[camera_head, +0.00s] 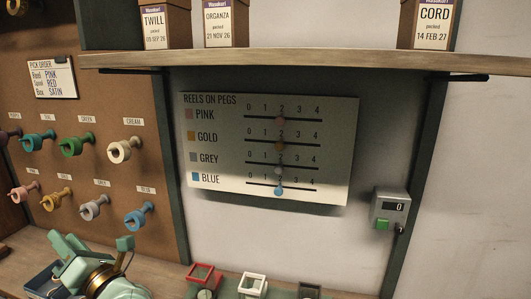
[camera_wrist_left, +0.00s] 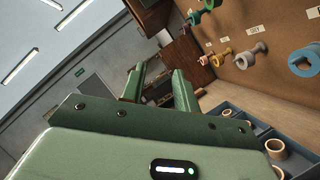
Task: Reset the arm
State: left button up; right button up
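My left gripper (camera_head: 96,246) is at the bottom left of the head view, low in front of the pegboard. In the left wrist view my left gripper (camera_wrist_left: 158,78) shows two green fingers apart, with nothing between them. Part of the left arm is cut off by the lower edge of the head view. My right gripper is in neither view.
A brown pegboard (camera_head: 112,188) holds several coloured reels on pegs. A blue tray with tape rolls (camera_wrist_left: 277,148) lies beside the left gripper. Small coloured stands line the bench.

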pick_arm(q)
jog(key=w+d+m+t+h, duration=0.1)
jog(key=d+m+t+h, duration=0.7)
jog(key=m, duration=0.6)
jog(key=w+d+m+t+h, duration=0.1)
jog(key=d+m+t+h, duration=0.7)
jog(key=m, duration=0.7)
jog(key=s+d+f+m+g+h, duration=0.3)
jog(key=d+f+m+g+h, duration=0.25)
jog(key=f+m+g, duration=0.4)
jog(key=s+a+f+m+g+y, duration=0.3)
jog(key=s+a+f+m+g, duration=0.15)
jog(key=s+f, duration=0.4)
jog(key=s+a+f+m+g+y, duration=0.3)
jog(key=s+a+f+m+g, duration=0.15)
jog(key=s+f, duration=0.45)
jog(key=s+d+f+n+g+h, duration=0.1)
jog(key=s+d+f+g+h, duration=0.15)
jog(key=f, duration=0.95)
jog(key=s+d+f+n+g+h, duration=0.15)
jog(key=s+f, duration=0.25)
jog(key=f, duration=0.8)
jog(key=s+f+n+g, duration=0.1)
jog(key=s+f+n, duration=0.1)
jog(key=s+f, duration=1.1)
jog(key=s, duration=0.5)
jog(key=shift+s+d+f+g, duration=0.35)
jog(key=shift+f, duration=0.05)
